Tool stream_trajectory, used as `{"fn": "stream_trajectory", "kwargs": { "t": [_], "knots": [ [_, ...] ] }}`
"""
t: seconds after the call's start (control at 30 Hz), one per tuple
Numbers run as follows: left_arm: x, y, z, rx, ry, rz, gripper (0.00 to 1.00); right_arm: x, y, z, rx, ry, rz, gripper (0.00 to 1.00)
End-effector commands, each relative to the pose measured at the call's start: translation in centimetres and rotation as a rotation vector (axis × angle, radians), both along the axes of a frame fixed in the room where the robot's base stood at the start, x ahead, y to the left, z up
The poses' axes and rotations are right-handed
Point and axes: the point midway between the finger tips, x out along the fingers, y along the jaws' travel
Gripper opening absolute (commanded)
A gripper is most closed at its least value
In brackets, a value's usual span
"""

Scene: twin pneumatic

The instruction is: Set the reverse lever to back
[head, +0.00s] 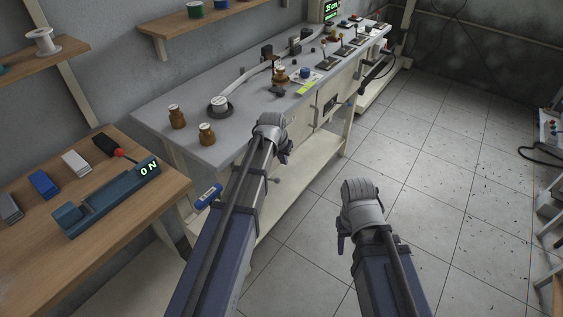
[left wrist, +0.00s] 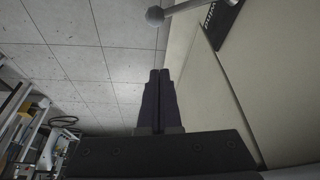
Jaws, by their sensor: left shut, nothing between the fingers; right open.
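A grey lever with a round ball knob (left wrist: 155,16) shows at the top of the left wrist view. It lies beside a dark plate with white lettering (left wrist: 221,22) on a pale bench front. I cannot read the lettering or tell which way the lever is set. My left gripper (left wrist: 159,74) is shut and empty, its fingertips pointing up the picture, below and apart from the knob. In the head view my left wrist (head: 270,124) is by the front edge of the grey bench, hiding part of it. My right gripper (head: 341,244) hangs over the floor, its fingers mostly hidden.
The grey bench (head: 185,98) carries brown bottles (head: 177,117), a pipe and several small levers. A wooden table (head: 110,225) at left holds a blue-green device with a lit "ON" display (head: 149,169).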

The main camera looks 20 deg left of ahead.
Motion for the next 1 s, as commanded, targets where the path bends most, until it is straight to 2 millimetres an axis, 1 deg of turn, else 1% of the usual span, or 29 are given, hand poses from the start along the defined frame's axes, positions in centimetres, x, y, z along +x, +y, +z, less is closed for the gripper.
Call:
{"fn": "stream_trajectory", "kwargs": {
  "t": [0.03, 0.17, 0.23, 0.3, 0.4, 0.5, 0.83, 1.0],
  "knots": [
    [0.4, 0.0, -1.5, 0.000, 0.000, 0.000, 0.00, 0.0, 0.0, -1.5, 0.000, 0.000, 0.000, 0.50],
    [1.1, -0.2, -3.3, 0.000, 0.000, -0.001, 0.00, 0.0, 0.0, -3.3, 0.000, 0.000, 0.000, 0.50],
    [-0.8, 0.0, -2.9, 0.000, 0.000, 0.001, 0.00, 0.0, 0.0, -2.9, 0.000, 0.000, 0.000, 0.50],
    [-1.9, 0.2, -3.1, 0.000, 0.000, 0.001, 0.00, 0.0, 0.0, -3.1, 0.000, 0.000, 0.000, 0.50],
    [-2.8, 0.3, -3.2, 0.000, 0.000, 0.000, 0.00, 0.0, 0.0, -3.2, 0.000, 0.000, 0.000, 0.50],
    [-3.1, 0.4, -3.2, 0.000, 0.000, -0.001, 0.00, 0.0, 0.0, -3.2, 0.000, 0.000, 0.000, 0.50],
    [-3.0, 0.4, -3.2, 0.000, 0.000, -0.002, 0.00, 0.0, 0.0, -3.2, 0.000, 0.000, 0.000, 0.50],
    [-3.4, 0.4, -3.2, 0.000, 0.000, -0.033, 0.00, 0.0, 0.0, -3.2, 0.000, 0.000, 0.000, 0.50]
  ]
}}
